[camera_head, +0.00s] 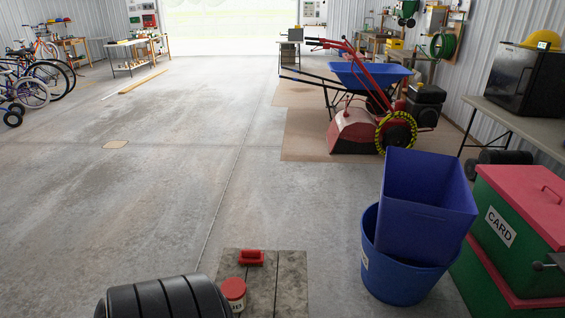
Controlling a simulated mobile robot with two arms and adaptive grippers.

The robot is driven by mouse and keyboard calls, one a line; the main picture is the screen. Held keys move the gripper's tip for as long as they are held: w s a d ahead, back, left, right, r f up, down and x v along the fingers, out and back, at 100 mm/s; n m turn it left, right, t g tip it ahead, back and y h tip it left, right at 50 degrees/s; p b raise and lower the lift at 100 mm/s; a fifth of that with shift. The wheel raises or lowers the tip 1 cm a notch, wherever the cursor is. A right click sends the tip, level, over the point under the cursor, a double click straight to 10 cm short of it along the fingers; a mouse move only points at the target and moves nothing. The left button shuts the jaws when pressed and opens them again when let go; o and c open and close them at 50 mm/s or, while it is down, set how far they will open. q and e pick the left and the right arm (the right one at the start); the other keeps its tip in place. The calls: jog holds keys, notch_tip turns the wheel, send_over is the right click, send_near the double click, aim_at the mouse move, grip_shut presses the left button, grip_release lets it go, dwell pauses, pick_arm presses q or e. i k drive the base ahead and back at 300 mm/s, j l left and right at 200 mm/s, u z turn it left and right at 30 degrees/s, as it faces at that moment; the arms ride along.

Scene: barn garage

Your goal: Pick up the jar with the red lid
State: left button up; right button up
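The jar with the red lid (233,290) stands at the bottom of the head view, left of centre. It has a pale body with a partly visible dark-lettered label, and its lower part is cut off by the frame edge. It is by the left edge of a worn wooden board surface (290,285). A small red object (251,258) with a raised handle-like part lies on that surface just behind the jar. I cannot make out either gripper in this view, and nothing is seen holding the jar.
A large black ribbed rounded object (165,298) is close left of the jar. A blue tub (385,262) with a blue bin (425,210) in it stands right. Red-lidded green CARD boxes (505,228) are at far right. A red wheeled machine (353,130) stands beyond. Open concrete floor (150,190) lies ahead.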

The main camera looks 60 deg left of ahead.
aim_at(234, 288)
jog(key=u, duration=2.3)
